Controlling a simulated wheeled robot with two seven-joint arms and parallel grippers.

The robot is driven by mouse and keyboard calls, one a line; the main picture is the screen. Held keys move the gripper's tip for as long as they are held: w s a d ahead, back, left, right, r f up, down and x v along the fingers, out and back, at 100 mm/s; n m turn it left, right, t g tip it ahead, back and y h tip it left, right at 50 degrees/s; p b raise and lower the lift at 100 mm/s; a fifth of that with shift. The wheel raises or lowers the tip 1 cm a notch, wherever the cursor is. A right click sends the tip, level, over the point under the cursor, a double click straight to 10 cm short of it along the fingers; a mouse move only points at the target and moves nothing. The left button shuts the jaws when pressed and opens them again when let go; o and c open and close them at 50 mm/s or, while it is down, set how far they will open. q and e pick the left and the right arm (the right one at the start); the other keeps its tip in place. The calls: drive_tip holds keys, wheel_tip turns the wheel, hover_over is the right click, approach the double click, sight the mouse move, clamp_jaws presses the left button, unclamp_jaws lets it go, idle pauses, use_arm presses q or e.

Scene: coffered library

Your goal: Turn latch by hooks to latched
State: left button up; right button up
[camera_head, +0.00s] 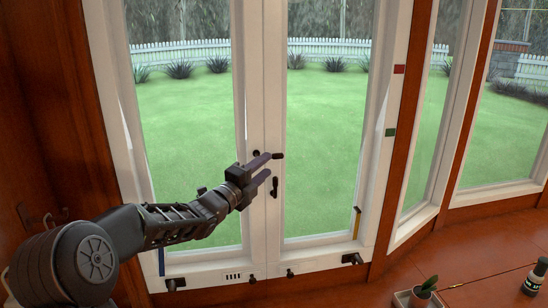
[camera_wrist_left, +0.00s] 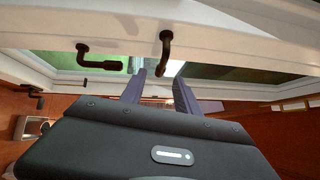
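A white double window (camera_head: 274,105) carries black handles on its middle posts. One handle (camera_head: 274,187) points downward just below my left fingertips. Another handle (camera_head: 278,156) lies sideways by the upper fingertip, and a dark knob (camera_head: 256,153) is left of it. In the left wrist view, a bent black handle (camera_wrist_left: 166,50) hangs down near the gap between the fingers, and a second, L-shaped one (camera_wrist_left: 98,53) lies to its left. My left gripper (camera_head: 266,167) is open with its fingers apart; they also show in the wrist view (camera_wrist_left: 160,82). Contact cannot be told. My right gripper is out of view.
Black fittings (camera_head: 352,258) line the bottom rail. A potted plant (camera_head: 424,290) and a bottle (camera_head: 537,278) stand at lower right.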

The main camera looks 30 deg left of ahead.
sight(274, 158)
use_arm(q)
drive_tip(key=w, duration=0.1)
drive_tip(key=w+p, duration=0.1)
drive_tip(key=w, duration=0.2)
drive_tip(key=shift+d+r, duration=0.35)
drive_tip(key=shift+w+p, duration=0.3)
drive_tip(key=shift+w, duration=0.25)
clamp_jaws()
drive_tip(key=shift+f, duration=0.1)
idle(0.5)
